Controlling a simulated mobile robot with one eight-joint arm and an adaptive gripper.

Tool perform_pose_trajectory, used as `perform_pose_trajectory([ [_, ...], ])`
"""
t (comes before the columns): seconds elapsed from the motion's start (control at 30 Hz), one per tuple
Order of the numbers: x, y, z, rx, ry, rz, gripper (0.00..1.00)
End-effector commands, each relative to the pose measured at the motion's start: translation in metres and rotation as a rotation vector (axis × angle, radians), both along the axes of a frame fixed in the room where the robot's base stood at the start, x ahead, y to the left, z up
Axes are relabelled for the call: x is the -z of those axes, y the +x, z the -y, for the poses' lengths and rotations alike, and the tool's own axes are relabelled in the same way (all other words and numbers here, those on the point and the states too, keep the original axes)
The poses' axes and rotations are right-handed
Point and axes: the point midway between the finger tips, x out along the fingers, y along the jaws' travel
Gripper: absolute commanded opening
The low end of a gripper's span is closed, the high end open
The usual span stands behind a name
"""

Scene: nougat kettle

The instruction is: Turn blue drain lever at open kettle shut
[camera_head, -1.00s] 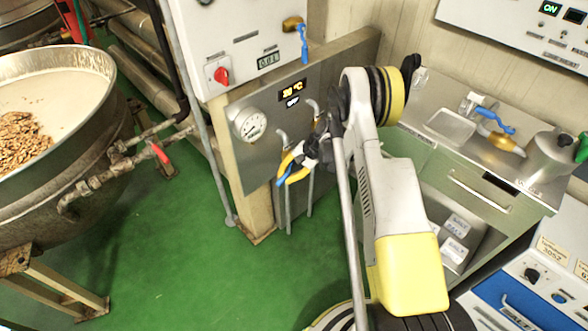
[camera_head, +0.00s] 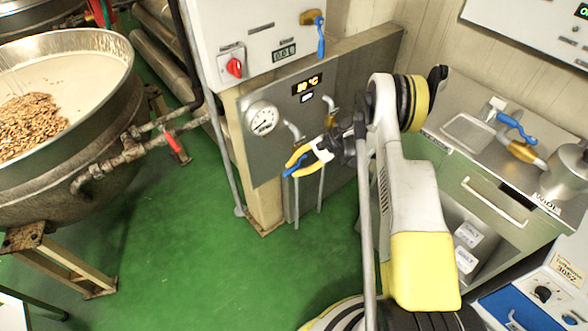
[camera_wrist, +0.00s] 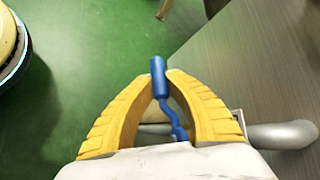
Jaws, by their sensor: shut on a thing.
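My gripper (camera_head: 292,166) is in front of the grey metal panel, near its lower pipe spouts. Its yellow fingers are shut on a blue lever (camera_wrist: 160,80), which stands out between the fingertips in the wrist view. The lever's lower end runs down behind the gripper's pale body, so its joint is hidden. A grey pipe (camera_wrist: 280,135) lies just right of the fingers. The open kettle (camera_head: 100,120) stands at the left, apart from my gripper, with brown pieces in it. A red lever (camera_head: 177,148) sits on its drain pipe; I see no blue lever there.
A control box (camera_head: 235,35) with a red knob and another blue lever (camera_head: 321,38) hangs above the panel. A steel counter (camera_head: 440,120) at the right holds a tap with a blue lever (camera_head: 517,128) and a metal pot. Green floor (camera_head: 200,260) is clear between kettle and arm.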

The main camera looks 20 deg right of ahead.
Motion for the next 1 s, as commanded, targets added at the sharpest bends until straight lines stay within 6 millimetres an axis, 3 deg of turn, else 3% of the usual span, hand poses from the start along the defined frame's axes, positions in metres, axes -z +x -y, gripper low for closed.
perform_pose_trajectory([
  [0.13,0.0,0.001,-0.001,0.001,0.001,0.004,0.0],
  [0.17,0.0,0.001,-0.001,0.0,0.0,0.003,0.25],
  [0.2,0.0,0.001,-0.001,0.0,0.0,0.003,0.37],
  [0.23,0.0,0.001,-0.001,0.0,0.0,0.003,0.4],
  [0.67,-0.006,0.0,0.007,0.002,-0.002,0.002,0.4],
  [1.0,-0.041,-0.007,0.048,0.002,-0.001,0.003,0.4],
])
